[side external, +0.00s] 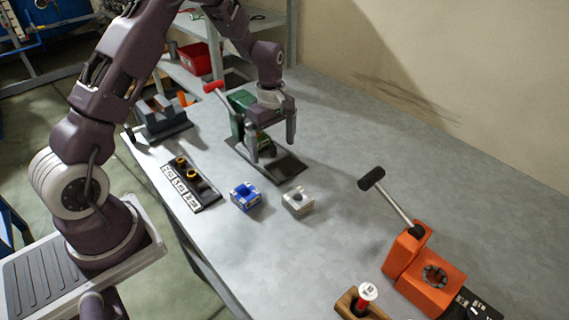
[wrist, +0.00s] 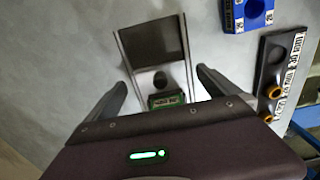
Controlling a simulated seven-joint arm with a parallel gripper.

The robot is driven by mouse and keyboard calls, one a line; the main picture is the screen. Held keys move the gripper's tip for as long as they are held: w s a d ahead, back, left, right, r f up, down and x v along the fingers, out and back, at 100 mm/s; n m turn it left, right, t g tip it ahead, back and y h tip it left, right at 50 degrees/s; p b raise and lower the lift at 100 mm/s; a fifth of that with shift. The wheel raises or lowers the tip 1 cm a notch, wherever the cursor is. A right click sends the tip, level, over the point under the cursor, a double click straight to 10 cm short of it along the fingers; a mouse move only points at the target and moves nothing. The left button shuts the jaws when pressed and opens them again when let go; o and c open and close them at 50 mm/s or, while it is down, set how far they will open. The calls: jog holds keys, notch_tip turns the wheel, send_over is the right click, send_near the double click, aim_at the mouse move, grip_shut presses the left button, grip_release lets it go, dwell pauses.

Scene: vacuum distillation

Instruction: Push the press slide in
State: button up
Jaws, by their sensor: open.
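The green press (side external: 240,101) with a red lever handle (side external: 213,87) stands toward the back of the table, partly hidden by my arm. Its dark slide plate (side external: 287,169) extends out over the table toward the front. In the wrist view the slide (wrist: 152,42) shows a dark recess between pale rails, with a dark round spot on a pale part. A green labelled part (wrist: 166,101) shows below that. My gripper (side external: 271,148) is open and low over the slide. Its fingers (wrist: 162,81) are spread to either side of the green part, with nothing visibly held. Whether they touch the slide is unclear.
A blue block (side external: 245,196) and a white block (side external: 297,201) sit in front of the slide. A black labelled rack (side external: 205,192) with brass rings lies at left. An orange press (side external: 407,250) with a black-knobbed lever stands front right. The table's right middle is clear.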

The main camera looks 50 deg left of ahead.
jog(key=shift+a+r, duration=0.2)
jog(key=shift+r, duration=2.55)
jog(key=shift+r, duration=0.1)
jog(key=s+d+r+m+t, duration=0.1)
jog(key=s+d+r+m, duration=0.35)
jog(key=r, duration=0.35)
jog(key=s+d+r+m+t, duration=0.2)
jog(key=s+d+r+m, duration=0.15)
jog(key=s+r, duration=0.35)
jog(key=s+d+r+m+t, duration=0.1)
jog(key=s+d+m, duration=0.1)
jog(key=s+m, duration=0.3)
jog(key=s+d+r+m+t, duration=0.1)
jog(key=s+m, duration=0.4)
jog(key=s, duration=0.6)
jog(key=shift+d+r+t, duration=0.3)
jog(key=shift+d+r, duration=0.25)
